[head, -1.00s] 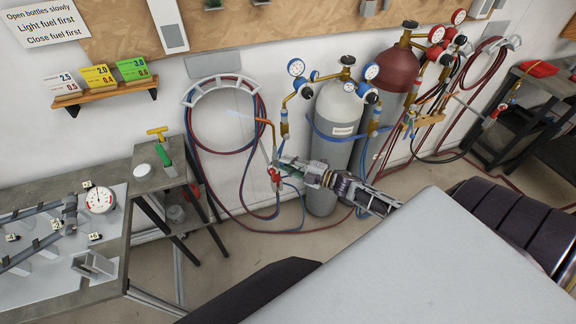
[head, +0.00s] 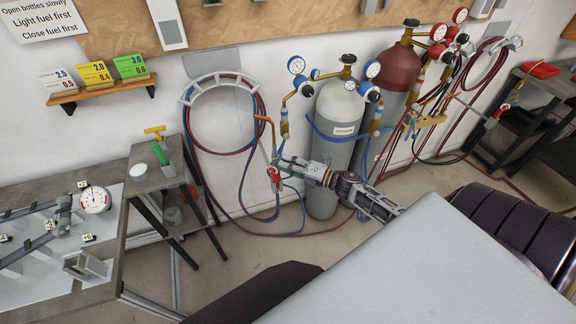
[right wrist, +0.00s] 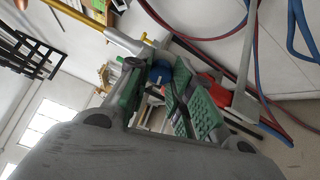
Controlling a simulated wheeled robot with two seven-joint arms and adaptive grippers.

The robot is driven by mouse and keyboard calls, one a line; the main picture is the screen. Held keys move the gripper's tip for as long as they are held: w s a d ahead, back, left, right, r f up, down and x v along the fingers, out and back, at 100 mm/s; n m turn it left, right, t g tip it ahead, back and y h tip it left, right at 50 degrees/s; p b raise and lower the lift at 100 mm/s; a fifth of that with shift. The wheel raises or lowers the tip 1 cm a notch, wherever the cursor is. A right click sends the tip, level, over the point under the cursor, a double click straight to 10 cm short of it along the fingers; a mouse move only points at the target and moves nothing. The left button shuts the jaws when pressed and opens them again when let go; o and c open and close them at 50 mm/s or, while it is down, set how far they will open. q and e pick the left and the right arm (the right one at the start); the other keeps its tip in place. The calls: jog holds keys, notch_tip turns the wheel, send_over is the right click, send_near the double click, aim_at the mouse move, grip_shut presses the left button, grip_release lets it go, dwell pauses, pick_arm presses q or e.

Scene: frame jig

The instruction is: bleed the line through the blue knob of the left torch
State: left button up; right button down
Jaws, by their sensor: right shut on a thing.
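The left torch (head: 264,135) stands upright in front of the hose coil on the wall, with an orange-brown bent tip and a red knob (head: 274,175) low on its body. A faint pale streak shows left of its tip. My right gripper (head: 283,164) reaches it from the right. In the right wrist view the blue knob (right wrist: 159,75) sits between the green finger pads, and the gripper is shut on it. The red knob also shows in that view (right wrist: 211,83), just beyond the right finger. The fingers partly hide the torch body. My left gripper is out of view.
A grey gas bottle (head: 337,113) and a dark red one (head: 396,75) stand behind my right arm, with gauges and hoses. A hose coil (head: 186,98) hangs on the wall. A small stand (head: 150,178) and a workbench (head: 113,245) are at left.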

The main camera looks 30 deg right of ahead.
dwell(0.3)
jog(key=c, duration=1.2)
grip_release()
jog(key=shift+c, duration=0.2)
jog(key=v, duration=1.2)
jog(key=shift+m, duration=0.3)
